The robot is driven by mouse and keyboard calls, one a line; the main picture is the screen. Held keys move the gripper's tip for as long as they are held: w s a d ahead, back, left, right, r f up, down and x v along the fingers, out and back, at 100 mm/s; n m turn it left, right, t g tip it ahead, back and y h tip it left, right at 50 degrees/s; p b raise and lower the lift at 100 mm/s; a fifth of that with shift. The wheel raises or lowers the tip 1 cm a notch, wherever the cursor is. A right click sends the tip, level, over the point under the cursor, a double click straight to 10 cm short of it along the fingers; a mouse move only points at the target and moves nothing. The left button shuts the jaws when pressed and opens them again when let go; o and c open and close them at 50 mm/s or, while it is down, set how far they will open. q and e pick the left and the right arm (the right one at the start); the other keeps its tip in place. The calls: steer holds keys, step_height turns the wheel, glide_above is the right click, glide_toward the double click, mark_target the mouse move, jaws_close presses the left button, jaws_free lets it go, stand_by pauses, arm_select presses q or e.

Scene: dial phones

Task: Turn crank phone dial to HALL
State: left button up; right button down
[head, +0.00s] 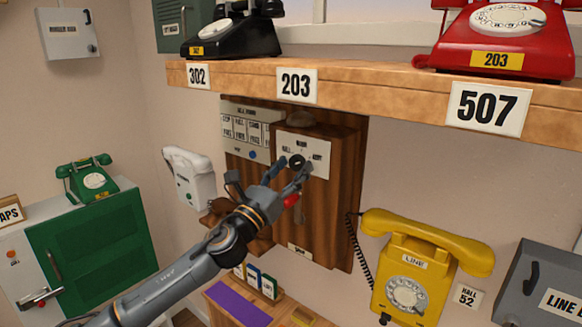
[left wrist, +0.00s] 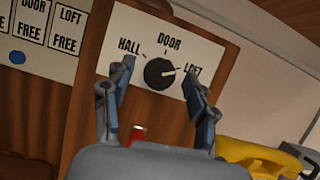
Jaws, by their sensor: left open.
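The crank phone (head: 335,190) is a wooden wall box with a white dial plate marked HALL, DOOR and LOFT. Its black round dial (head: 297,161) also shows in the left wrist view (left wrist: 159,75). The dial's pale mark points right, towards LOFT. My left gripper (head: 292,170) is open in front of the plate. In the left wrist view its fingers (left wrist: 158,82) stand to the left and right of the dial, apart from it as seen there. Whether the tips reach the dial's depth is unclear. My right gripper is not in view.
A card of line labels (head: 247,130) with a blue dot sits left of the dial plate. A wooden shelf (head: 380,92) juts out above. A yellow phone (head: 412,285) hangs to the right, a white one (head: 190,175) to the left. A red part (left wrist: 138,133) shows below the dial.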

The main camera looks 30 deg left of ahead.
arm_select(q)
steer(key=c, duration=1.2)
steer(key=shift+o, duration=0.2)
